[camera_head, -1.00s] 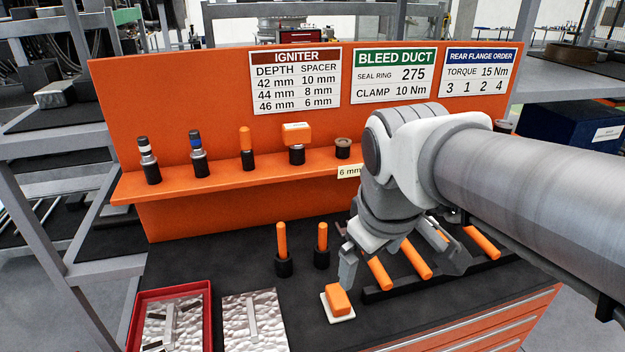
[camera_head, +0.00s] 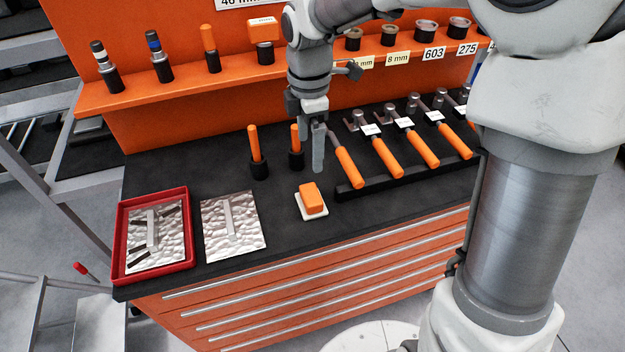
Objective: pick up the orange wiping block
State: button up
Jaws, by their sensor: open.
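The orange wiping block (camera_head: 312,197) lies on a white pad (camera_head: 312,212) near the front edge of the black worktop. My gripper (camera_head: 309,160) hangs above and behind the block, pointing down. It is open and empty, with a clear gap to the block. One finger shows plainly; the other is partly hidden behind the wrist.
Two orange-handled tools in black holders (camera_head: 255,152) stand left of my gripper. A rack of orange-handled tools (camera_head: 385,155) lies to the right. A red tray (camera_head: 119,240) and a silver textured plate (camera_head: 232,225) lie to the left. An orange shelf (camera_head: 185,85) runs behind.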

aim_at(309, 194)
notch_tip(309, 194, down, 16)
jog(key=shift+a+r+b, duration=0.15)
jog(key=shift+r+b, duration=0.05)
jog(key=shift+b, duration=0.25)
jog(key=c, duration=1.1)
